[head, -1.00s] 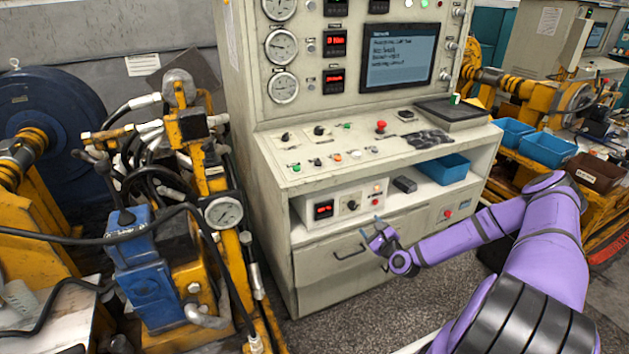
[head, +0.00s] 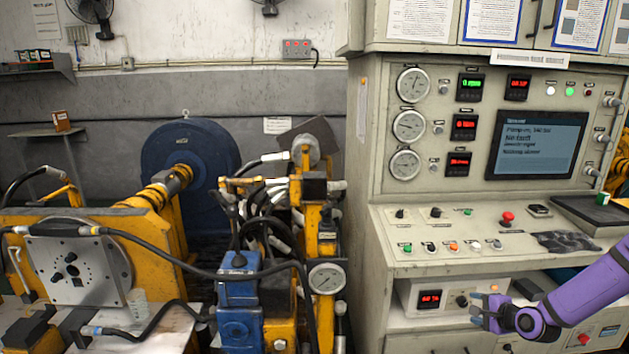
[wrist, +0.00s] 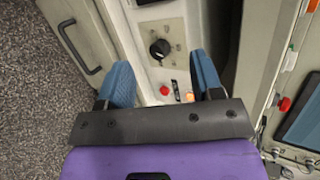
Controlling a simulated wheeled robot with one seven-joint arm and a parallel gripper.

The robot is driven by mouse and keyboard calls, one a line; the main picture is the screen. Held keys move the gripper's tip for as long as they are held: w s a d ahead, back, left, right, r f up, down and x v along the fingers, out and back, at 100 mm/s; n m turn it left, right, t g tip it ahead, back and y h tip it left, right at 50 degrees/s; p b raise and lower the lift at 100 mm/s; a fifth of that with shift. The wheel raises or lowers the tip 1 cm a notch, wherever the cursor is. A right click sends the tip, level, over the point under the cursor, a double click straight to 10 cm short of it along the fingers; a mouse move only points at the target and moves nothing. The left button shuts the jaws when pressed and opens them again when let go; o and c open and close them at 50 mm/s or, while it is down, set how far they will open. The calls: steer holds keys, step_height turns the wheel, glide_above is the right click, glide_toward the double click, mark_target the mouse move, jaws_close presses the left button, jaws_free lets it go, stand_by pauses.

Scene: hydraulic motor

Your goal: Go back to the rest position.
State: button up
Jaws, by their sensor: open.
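My gripper (head: 487,312) is at the end of my purple arm, at the lower right of the head view. It is in front of the small control box (head: 430,297) on the console's shelf. In the wrist view my gripper (wrist: 165,85) shows two blue fingers spread apart with nothing between them. Beyond the fingers is the box face with a black knob (wrist: 160,48), a red button (wrist: 164,90) and a lit orange one. I cannot tell the exact gap between the fingers and the box.
The grey console (head: 400,225) with gauges and a screen (head: 537,145) stands at the right. The hydraulic rig, with a blue valve block (head: 240,300) and a pressure gauge (head: 327,278), stands left of it. A drawer handle (wrist: 80,47) sticks out near my gripper.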

steer(key=s+a+r+n+g+h, duration=0.2)
steer(key=s+r+n, duration=0.15)
steer(key=r, duration=0.65)
steer(key=s+a+r+n+g+h, duration=0.2)
steer(key=s+a+r+n, duration=0.15)
steer(key=r, duration=0.65)
steer(key=s+a+r+n+g+h, duration=0.1)
steer(key=s+r+n+h, duration=0.2)
steer(key=r, duration=0.7)
steer(key=s+a+r+n+y, duration=0.1)
steer(key=s+a+r+n, duration=0.1)
steer(key=s, duration=0.6)
steer(key=s+a+r+n+g+y, duration=0.1)
steer(key=s+a+r+n, duration=0.1)
steer(key=s+a+r, duration=0.2)
steer(key=s+a+r+n+y, duration=0.1)
steer(key=s+a+r, duration=0.3)
steer(key=s+r, duration=0.4)
steer(key=s+n, duration=0.1)
steer(key=s, duration=0.5)
steer(key=shift+s+n, duration=0.15)
steer(key=shift+n, duration=0.15)
steer(key=shift+d, duration=0.1)
